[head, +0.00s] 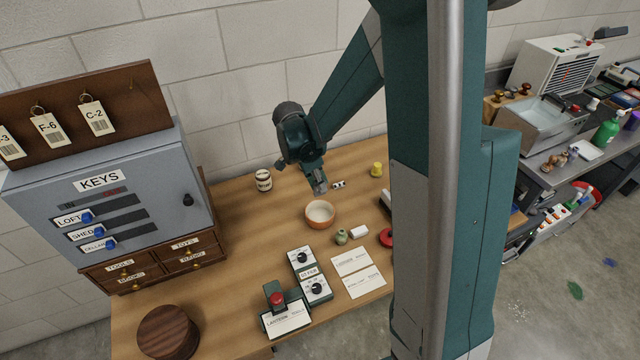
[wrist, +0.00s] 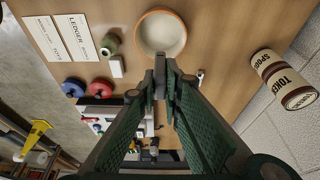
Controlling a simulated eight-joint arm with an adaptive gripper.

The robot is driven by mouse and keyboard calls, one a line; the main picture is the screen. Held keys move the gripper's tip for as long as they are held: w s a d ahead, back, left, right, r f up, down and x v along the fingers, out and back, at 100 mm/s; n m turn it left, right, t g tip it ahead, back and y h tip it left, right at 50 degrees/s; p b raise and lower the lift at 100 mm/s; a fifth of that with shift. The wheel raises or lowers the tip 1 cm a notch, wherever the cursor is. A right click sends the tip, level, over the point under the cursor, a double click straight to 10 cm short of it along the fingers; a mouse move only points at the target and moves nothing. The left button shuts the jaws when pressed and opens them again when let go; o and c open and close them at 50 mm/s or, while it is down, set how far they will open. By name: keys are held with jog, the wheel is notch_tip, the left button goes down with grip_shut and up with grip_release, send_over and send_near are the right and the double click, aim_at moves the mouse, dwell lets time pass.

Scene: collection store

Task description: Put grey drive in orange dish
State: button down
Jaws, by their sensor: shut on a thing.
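The orange dish (head: 320,221) is a small round bowl with a pale inside, standing on the wooden table (head: 235,240). In the wrist view the dish (wrist: 162,33) is just past my fingertips and looks empty. My gripper (head: 317,184) is above the table, close to the far side of the dish. In the wrist view my gripper (wrist: 161,82) is shut on a small grey piece, the grey drive (wrist: 160,76). Most of the drive is hidden between the fingertips. I cannot tell exactly how high it is above the table.
A striped tin (head: 264,180) stands left of the dish, a yellow spool (head: 376,170) to its right. A green vase (head: 341,237), white block (head: 359,232) and red ring (head: 386,237) sit near its front right. A switch box (head: 309,274) and cards (head: 357,272) lie in front.

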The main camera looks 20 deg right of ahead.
aim_at(320, 195)
jog(key=shift+f+b, duration=2.65)
jog(key=shift+f, duration=2.7)
jog(key=c, duration=2.4)
grip_release()
jog(key=shift+r, duration=0.1)
jog(key=shift+r+p, duration=1.7)
jog(key=shift+r, duration=1.7)
